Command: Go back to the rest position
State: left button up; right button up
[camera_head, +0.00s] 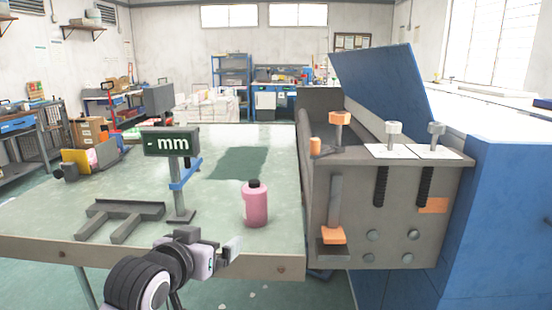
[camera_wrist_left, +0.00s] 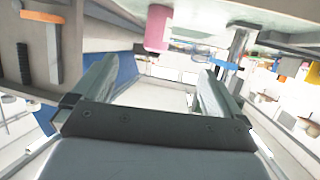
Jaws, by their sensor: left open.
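My left gripper (camera_head: 228,250) is in front of the table's front edge in the head view, at the lower middle. Its two fingers stand apart in the left wrist view (camera_wrist_left: 150,92), with nothing between them. A pink bottle with a dark cap (camera_head: 256,205) stands upright on the table, behind and to the right of the gripper, apart from it. The bottle also shows in the left wrist view (camera_wrist_left: 158,28). My right gripper is in neither view.
A grey machine with orange knobs (camera_head: 390,215) and a blue panel (camera_head: 385,90) stands at the right. The table's middle is mostly clear.

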pick_arm(q)
notch_tip(320, 180, down, 12)
jog(key=s+a+r+g, duration=0.1)
jog(key=s+a, duration=0.1)
jog(key=s, duration=0.1)
jog(key=s+a+f+g, duration=0.1)
jog(key=s+a+f, duration=0.1)
jog(key=s+f, duration=0.8)
jog(key=s+a+f+g+y, duration=0.1)
jog(key=s+a+f, duration=0.2)
jog(key=s+f, duration=0.8)
jog(key=shift+s+a+f, duration=0.2)
jog(key=shift+s+a, duration=0.05)
jog(key=shift+s, duration=0.55)
